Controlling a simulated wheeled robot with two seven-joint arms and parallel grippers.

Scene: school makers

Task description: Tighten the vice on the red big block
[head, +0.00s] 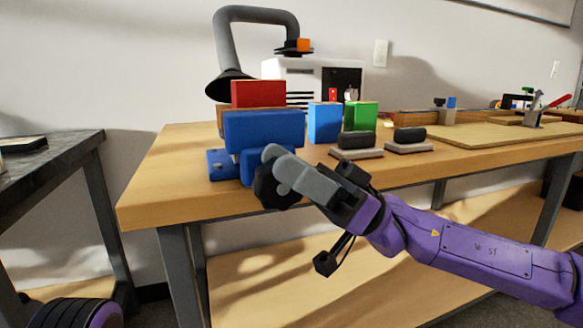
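The blue vice (263,130) stands at the front left edge of the wooden workbench. The red big block (258,93) shows above the vice's front jaw, its lower part hidden behind it. Wooden faces show beside the block. The vice's black round handle (268,190) faces me at the front, below the jaw. My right gripper (278,172) reaches in from the right, with its grey fingers at the handle, overlapping it. The fingers overlap each other in this view, so I cannot tell how firmly they close on it. My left gripper is out of view.
A blue block (325,122) and a green block (361,115) stand right of the vice, with two black-topped erasers (356,141) in front. A white machine (305,78) and a grey extraction hose (256,15) stand behind. A dark table (50,160) is at left.

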